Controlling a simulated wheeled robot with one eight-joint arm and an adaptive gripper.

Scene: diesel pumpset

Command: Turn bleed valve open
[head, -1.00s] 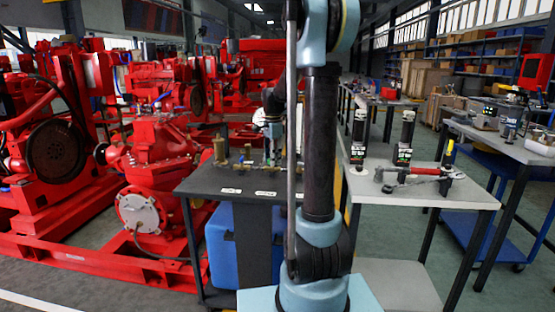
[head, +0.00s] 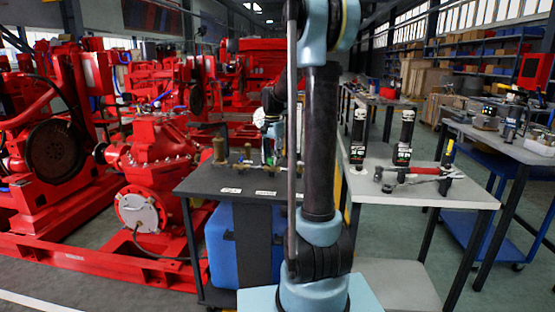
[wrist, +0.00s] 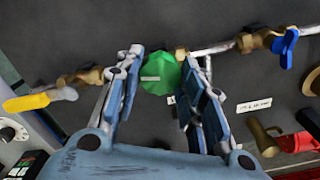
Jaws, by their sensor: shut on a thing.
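In the wrist view a green faceted knob (wrist: 160,74) with a pale bar mark on its top sits on the pipe line over the dark bench top. My gripper (wrist: 163,62) has one finger on each side of the knob and is shut on it. Which valve the knob belongs to is not readable from the small label beside it. A yellow-handled brass valve (wrist: 42,100) lies to the left on the line, and a blue-handled brass valve (wrist: 285,45) to the right. In the head view my arm hides most of the gripper and the knob.
The dark bench (head: 225,186) carries brass fittings (head: 219,150) at its left. In the wrist view a brass fitting (wrist: 264,138) and a red part (wrist: 296,143) lie at lower right. A grey table (head: 440,197) with two black cans stands to the right.

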